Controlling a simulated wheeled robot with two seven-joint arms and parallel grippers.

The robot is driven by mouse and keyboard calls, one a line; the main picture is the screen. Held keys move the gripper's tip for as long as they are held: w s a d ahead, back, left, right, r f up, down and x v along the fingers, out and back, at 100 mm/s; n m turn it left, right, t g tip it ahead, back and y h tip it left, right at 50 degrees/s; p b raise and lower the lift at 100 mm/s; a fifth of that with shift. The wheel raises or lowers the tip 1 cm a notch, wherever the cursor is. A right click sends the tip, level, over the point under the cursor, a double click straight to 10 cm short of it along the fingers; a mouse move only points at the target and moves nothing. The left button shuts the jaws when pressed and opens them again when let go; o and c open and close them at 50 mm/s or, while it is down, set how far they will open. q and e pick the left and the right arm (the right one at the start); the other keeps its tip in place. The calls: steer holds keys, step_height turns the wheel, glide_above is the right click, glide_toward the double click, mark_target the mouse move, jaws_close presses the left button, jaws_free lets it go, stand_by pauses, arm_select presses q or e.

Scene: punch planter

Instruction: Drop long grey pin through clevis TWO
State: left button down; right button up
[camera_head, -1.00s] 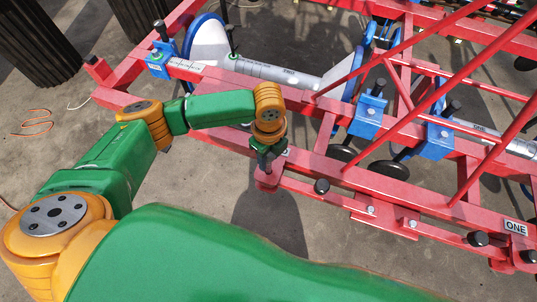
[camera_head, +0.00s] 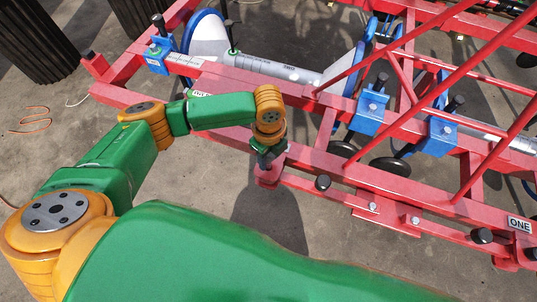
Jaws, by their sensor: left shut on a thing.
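My left gripper (camera_head: 267,158) reaches down from the orange wrist over a red bracket (camera_head: 268,178) on the near edge of the red frame. This bracket is likely clevis TWO, but I cannot read a label beside it. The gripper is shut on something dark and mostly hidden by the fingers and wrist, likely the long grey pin. I cannot tell whether it is inside the bracket's holes. A plate marked ONE (camera_head: 519,224) is on the frame at the far right. My right gripper is not in view.
The red frame (camera_head: 330,189) carries blue brackets (camera_head: 370,112) and sloping red bars (camera_head: 470,65). Dark ribbed columns (camera_head: 45,40) stand at the back left. The floor (camera_head: 270,220) before the frame is clear.

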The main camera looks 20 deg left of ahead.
arm_select(q)
steer(key=shift+f+b, duration=0.75)
steer(key=shift+f, duration=0.65)
steer(key=shift+r, duration=0.1)
steer(key=shift+r+p, duration=1.5)
steer(key=shift+p, duration=0.65)
steer(key=shift+f, duration=0.1)
steer(key=shift+f+b, duration=0.9)
steer(key=shift+f, duration=0.6)
steer(key=shift+r, duration=0.1)
steer(key=shift+r+p, duration=1.5)
steer(key=shift+p, duration=0.55)
steer(key=shift+f+b, duration=1.1)
steer(key=shift+f, duration=0.5)
